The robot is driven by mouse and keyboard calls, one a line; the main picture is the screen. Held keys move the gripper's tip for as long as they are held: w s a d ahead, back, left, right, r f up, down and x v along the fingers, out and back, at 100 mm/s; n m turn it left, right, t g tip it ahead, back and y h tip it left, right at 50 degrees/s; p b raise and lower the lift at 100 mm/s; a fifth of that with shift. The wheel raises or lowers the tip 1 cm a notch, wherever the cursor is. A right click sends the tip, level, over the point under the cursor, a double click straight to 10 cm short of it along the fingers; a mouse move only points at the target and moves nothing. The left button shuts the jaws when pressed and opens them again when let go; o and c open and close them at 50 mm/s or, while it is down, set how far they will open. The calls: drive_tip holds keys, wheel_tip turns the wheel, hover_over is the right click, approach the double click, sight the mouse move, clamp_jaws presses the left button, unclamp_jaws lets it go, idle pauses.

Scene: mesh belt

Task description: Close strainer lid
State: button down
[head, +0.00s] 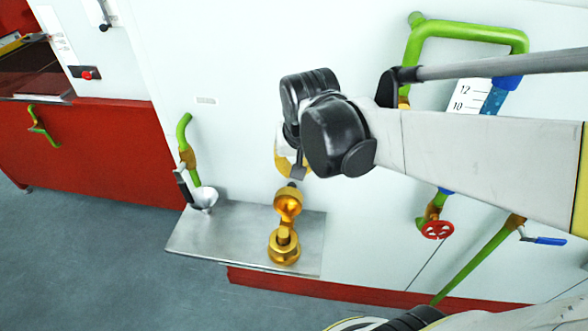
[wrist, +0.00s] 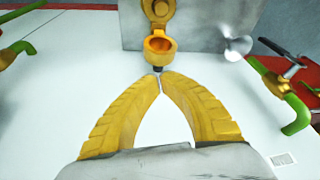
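The brass strainer (head: 288,204) is on a metal shelf, and its open bowl (wrist: 160,45) shows in the wrist view. Its round lid (head: 284,248) is swung open, away from the bowl, toward the shelf's front edge; part of it shows at the top of the wrist view (wrist: 158,10). My gripper (head: 297,175) is just behind the bowl, on the wall side. In the wrist view its yellow fingertips (wrist: 158,78) meet or nearly meet, with nothing visible held. A small dark stub lies right by the tips; I cannot tell whether they touch it.
The metal shelf (head: 225,240) juts from the white wall. A white funnel-like cup (head: 204,197) and green pipe (head: 184,135) stand at its left. A red valve wheel (head: 437,230) and blue-handled valve (head: 545,240) are at the right. The floor in front is clear.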

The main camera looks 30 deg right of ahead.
sight(290, 196)
drive_tip(key=w+d+f+m+g+p, duration=0.2)
drive_tip(key=w+d+m+p, duration=0.1)
drive_tip(key=w+d, duration=0.15)
wheel_tip(290, 196, down, 10)
drive_tip(key=w+d+b, duration=0.1)
drive_tip(key=b, duration=0.2)
drive_tip(key=shift+w, duration=0.35)
